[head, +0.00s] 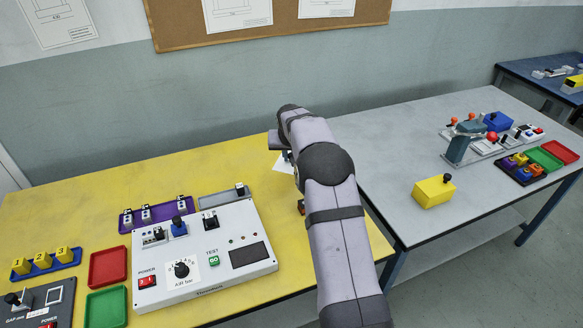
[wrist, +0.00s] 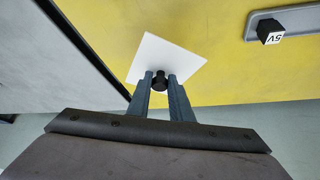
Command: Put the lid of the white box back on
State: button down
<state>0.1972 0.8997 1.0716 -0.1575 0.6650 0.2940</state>
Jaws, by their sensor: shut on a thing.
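The lid is a thin white square plate (wrist: 185,57) with a black knob (wrist: 159,81) at its middle. My gripper (wrist: 160,84) is shut on that knob in the wrist view. The lid appears over the yellow table, near the edge facing the grey table. In the head view my arm hides most of my gripper, and part of the white lid (head: 283,163) shows left of the arm. I cannot tell its height above the table. I cannot make out an open white box for certain; my arm covers part of the scene.
A white test console (head: 205,262) stands on the yellow table (head: 95,210), left of my arm. A grey tray (wrist: 301,20) holds a black block marked 5V (wrist: 270,32). A yellow box (head: 433,192) stands on the grey table (head: 385,150), with a device station (head: 465,145) behind it.

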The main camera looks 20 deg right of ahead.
jog(key=shift+r, duration=0.85)
jog(key=shift+s+d+f+n+y+p, duration=0.1)
jog(key=shift+s+d+n+y+p, duration=0.25)
jog(key=shift+s+d+n, duration=0.25)
jog(key=s+d+n+y+p, duration=0.1)
jog(key=s+n+p, duration=0.1)
jog(key=s+n, duration=0.1)
jog(key=s+d+n+y+p, duration=0.1)
jog(key=s+n+y, duration=0.1)
jog(key=s+n, duration=0.1)
jog(key=s+d+f+n+y+p, duration=0.1)
jog(key=s+n+y+p, duration=0.1)
jog(key=s+n, duration=0.2)
jog(key=shift+s+d+g+p, duration=0.3)
jog(key=shift+s+d+p, duration=0.1)
jog(key=shift+s, duration=0.4)
jog(key=s+a+r+n+g+y+p, duration=0.1)
jog(key=s+r+n+g+p, duration=0.4)
jog(key=s+n, duration=0.8)
jog(key=shift+a+n+g+y+p, duration=0.2)
jog(key=shift+n+g+y+p, duration=0.55)
jog(key=shift+n+g, duration=0.2)
jog(key=shift+f, duration=0.15)
